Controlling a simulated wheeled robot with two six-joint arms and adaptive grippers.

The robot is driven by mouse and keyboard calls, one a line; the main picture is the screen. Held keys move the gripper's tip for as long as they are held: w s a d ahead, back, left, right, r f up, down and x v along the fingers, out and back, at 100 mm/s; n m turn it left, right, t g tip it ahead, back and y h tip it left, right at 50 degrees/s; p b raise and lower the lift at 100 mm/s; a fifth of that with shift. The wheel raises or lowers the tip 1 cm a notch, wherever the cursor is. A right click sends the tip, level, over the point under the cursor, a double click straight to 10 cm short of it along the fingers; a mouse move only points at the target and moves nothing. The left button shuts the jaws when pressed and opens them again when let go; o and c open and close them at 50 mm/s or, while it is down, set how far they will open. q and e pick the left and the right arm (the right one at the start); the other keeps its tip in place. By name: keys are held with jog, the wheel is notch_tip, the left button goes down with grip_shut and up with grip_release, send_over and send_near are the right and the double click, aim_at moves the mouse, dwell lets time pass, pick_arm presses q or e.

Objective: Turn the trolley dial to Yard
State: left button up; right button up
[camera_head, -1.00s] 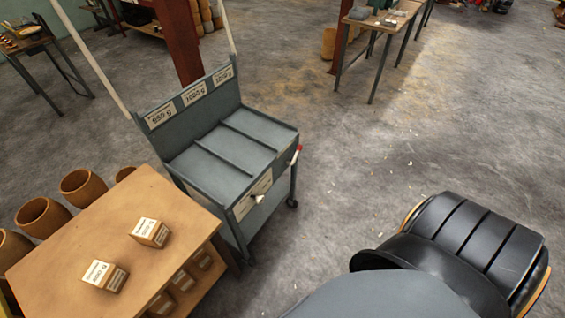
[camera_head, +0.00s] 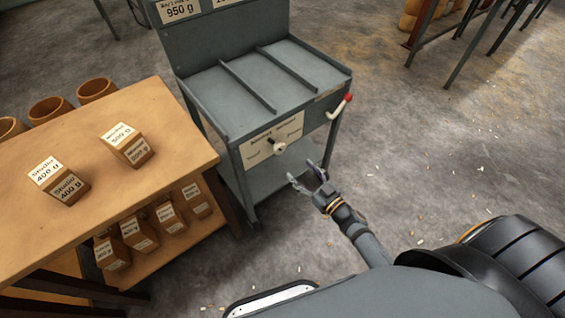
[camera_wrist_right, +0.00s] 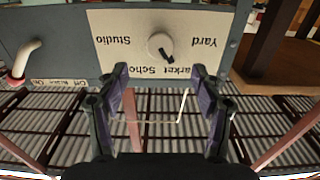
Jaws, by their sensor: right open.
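The grey trolley (camera_head: 228,98) stands ahead, with a pale dial plate (camera_head: 272,139) on its front. The plate's round white dial (camera_head: 279,147) has a black pointer. In the right wrist view the plate (camera_wrist_right: 112,22) appears upside down, with "Yard" at the right and "Studio" at the left. There the dial (camera_wrist_right: 159,45) points down and slightly right, towards the partly hidden "Market" wording. My right gripper (camera_head: 306,176) is open and empty, just in front of and below the dial, apart from it. Its two fingers (camera_wrist_right: 160,88) frame the plate's lower edge in the wrist view. My left gripper is out of view.
A wooden table (camera_head: 120,105) stands left of the trolley, with labelled blocks on top and several more on its lower shelf.

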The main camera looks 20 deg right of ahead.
aim_at(281, 151)
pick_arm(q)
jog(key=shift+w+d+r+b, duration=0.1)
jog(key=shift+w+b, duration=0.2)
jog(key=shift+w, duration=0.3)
pick_arm(e)
jog(key=x, duration=1)
jog(key=shift+w+a, duration=0.1)
jog(key=shift+w, duration=0.15)
jog(key=c, duration=1.1)
jog(key=shift+c, duration=0.3)
